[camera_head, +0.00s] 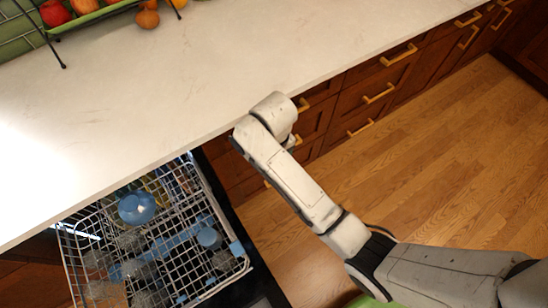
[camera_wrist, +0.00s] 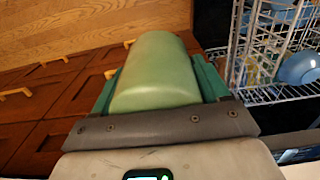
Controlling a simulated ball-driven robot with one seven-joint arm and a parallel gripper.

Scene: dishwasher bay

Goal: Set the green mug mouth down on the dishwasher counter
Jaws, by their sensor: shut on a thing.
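The green mug (camera_wrist: 158,62) is between the two teal fingers of my gripper (camera_wrist: 158,76) in the wrist view. My gripper is shut on it. The mug's smooth rounded side faces the camera; I cannot tell which way its mouth points, and no handle shows. In the head view my wrist is at the counter's front edge and hides the gripper and mug. The pale dishwasher counter (camera_head: 190,80) runs across the upper left. The wrist view shows wooden drawers and floor behind the mug.
The dishwasher rack (camera_head: 215,225) is pulled out below the counter, with a blue bowl (camera_head: 137,207) and other dishes. A green fruit tray (camera_head: 85,17) on a dark wire stand is at the counter's back left. The middle of the counter is clear. Drawers with brass handles (camera_head: 378,93) line the front.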

